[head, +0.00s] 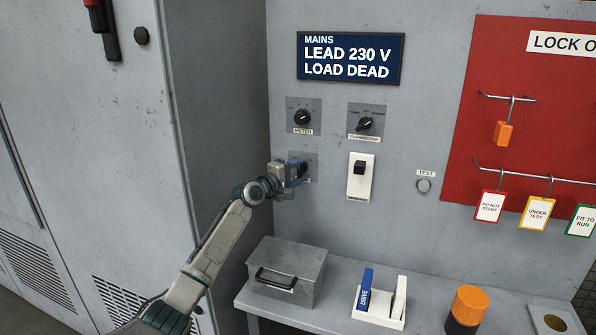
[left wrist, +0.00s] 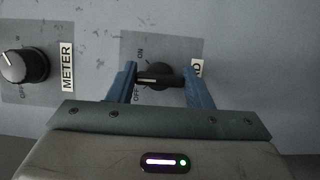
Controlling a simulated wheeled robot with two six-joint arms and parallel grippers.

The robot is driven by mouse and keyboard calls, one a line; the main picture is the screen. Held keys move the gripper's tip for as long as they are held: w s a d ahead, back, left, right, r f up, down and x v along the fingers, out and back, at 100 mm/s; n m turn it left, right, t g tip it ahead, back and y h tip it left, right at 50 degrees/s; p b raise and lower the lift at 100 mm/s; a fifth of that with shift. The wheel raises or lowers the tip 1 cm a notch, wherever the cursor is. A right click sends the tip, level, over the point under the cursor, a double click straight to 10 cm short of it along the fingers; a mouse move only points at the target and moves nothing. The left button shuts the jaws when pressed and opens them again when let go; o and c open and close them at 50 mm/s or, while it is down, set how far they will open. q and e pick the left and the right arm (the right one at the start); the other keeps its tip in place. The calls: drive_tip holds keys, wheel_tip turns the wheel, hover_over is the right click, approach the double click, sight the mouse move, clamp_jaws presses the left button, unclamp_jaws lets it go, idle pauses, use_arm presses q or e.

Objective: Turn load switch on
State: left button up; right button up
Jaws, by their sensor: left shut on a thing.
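The load switch is a black rotary knob (left wrist: 160,76) on a grey plate, with ON and OFF marks; its label, ending in "AD", is partly hidden by a finger in the left wrist view. My left gripper (left wrist: 162,84) has its two blue fingers on either side of the knob and is shut on its bar. The bar lies crosswise between the fingers; I cannot tell which mark it points to. In the head view my left gripper (head: 296,172) covers most of the load plate (head: 312,160). The display (head: 350,58) reads "LEAD 230 V, LOAD DEAD". My right gripper is not in view.
The meter knob (head: 302,117) is above the load switch, and another rotary knob (head: 365,123) is to its right. A white rocker switch (head: 360,177) is close on the right. Below are a grey metal box (head: 287,270) and a white holder (head: 379,307) on the shelf.

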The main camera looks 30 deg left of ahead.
use_arm(q)
drive_tip(key=m+p, duration=0.1)
drive_tip(key=m, duration=0.1)
drive_tip(key=m+g+p, duration=0.1)
drive_tip(key=m, duration=0.1)
drive_tip(key=shift+r+g+y, duration=0.2)
drive_tip(key=shift+g+y, duration=0.1)
drive_tip(key=shift+y, duration=0.1)
drive_tip(key=m+g+y+p, duration=0.1)
drive_tip(key=m, duration=0.1)
drive_tip(key=shift+m, duration=0.4)
drive_tip(key=shift+f+m+p, duration=0.1)
drive_tip(key=shift+m+p, duration=0.2)
drive_tip(key=shift+p, duration=0.15)
drive_tip(key=o, duration=1)
drive_tip(key=shift+s, duration=0.3)
drive_tip(key=shift+b+v, duration=2.2)
drive_tip(key=shift+v, duration=2.85)
